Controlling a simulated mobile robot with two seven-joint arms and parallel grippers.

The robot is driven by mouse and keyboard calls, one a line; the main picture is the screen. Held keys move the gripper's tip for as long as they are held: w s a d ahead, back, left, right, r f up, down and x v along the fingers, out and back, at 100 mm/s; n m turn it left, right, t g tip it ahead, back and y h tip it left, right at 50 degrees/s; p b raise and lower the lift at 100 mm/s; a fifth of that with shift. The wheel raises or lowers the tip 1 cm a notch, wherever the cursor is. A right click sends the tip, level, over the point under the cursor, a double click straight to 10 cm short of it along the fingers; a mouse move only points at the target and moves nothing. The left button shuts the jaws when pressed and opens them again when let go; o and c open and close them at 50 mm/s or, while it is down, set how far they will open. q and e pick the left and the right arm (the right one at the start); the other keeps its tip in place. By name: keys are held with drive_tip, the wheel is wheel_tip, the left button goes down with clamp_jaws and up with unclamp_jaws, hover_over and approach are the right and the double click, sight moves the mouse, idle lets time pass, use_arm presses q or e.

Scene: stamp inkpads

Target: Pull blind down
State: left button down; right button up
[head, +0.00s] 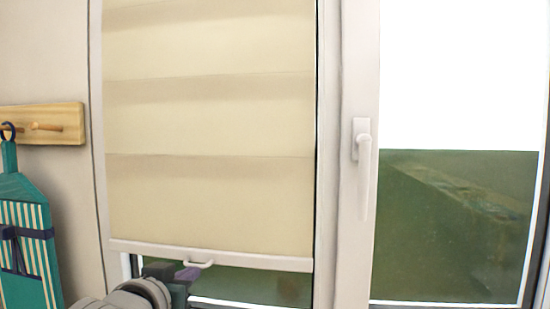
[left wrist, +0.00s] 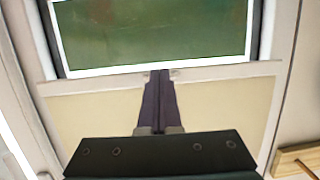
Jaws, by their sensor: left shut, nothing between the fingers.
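A cream blind (head: 210,120) with horizontal folds hangs over the left window in the head view and covers most of it. A white bottom bar (head: 250,261) runs along its lower edge, with a small white handle (head: 198,264) near the middle. My left gripper (head: 188,274) is at the bar, just below and left of the handle in this view. In the left wrist view its purple fingers (left wrist: 160,75) are together with nothing between them, overlapping the bar (left wrist: 220,72) and hiding most of the handle. I cannot tell if they touch it. My right gripper is out of view.
A window with a white lever handle (head: 365,175) is on the right. A wooden peg rail (head: 62,118) is on the left wall, with a teal striped item (head: 22,225) hanging from it. Uncovered glass (head: 265,286) shows below the blind.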

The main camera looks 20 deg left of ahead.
use_arm(q)
wheel_tip(320, 180, down, 18)
drive_tip(key=b, duration=1.3)
drive_tip(key=shift+a, duration=0.1)
